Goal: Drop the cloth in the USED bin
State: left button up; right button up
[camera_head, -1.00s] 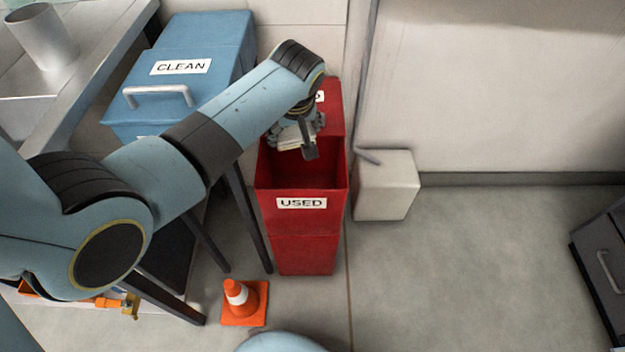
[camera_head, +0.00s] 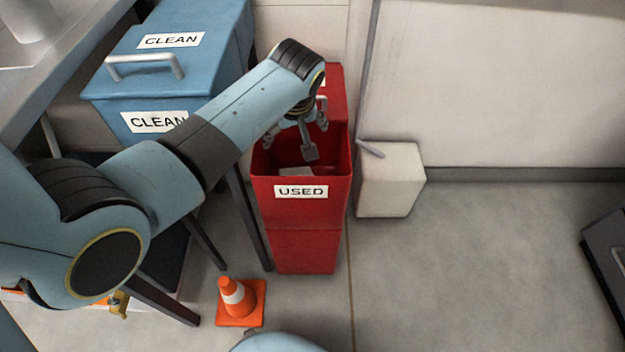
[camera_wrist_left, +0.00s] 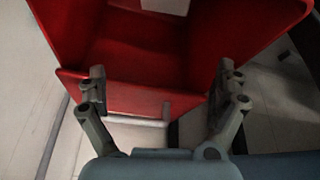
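The red USED bin (camera_head: 303,225) stands open on the floor in the head view, its white label facing me. My left gripper (camera_head: 298,132) is over the bin's opening with its fingers spread and nothing between them. The left wrist view also shows this gripper (camera_wrist_left: 161,75) open and empty, with the red bin (camera_wrist_left: 140,92) beyond its fingers. A light grey piece, apparently the cloth (camera_head: 296,172), lies inside the bin near the front wall, below the gripper and apart from it. Most of it is hidden by the wall. My right gripper is not in view.
A blue CLEAN bin (camera_head: 195,85) with a handle stands left of the red bin. A white box (camera_head: 390,180) is close on its right. An orange cone (camera_head: 240,302) stands in front. The floor to the right is clear up to a dark cabinet (camera_head: 607,250).

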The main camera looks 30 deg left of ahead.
pick_arm(q)
jog(key=v, duration=1.2)
jog(key=shift+a, duration=0.1)
jog(key=shift+s, duration=0.1)
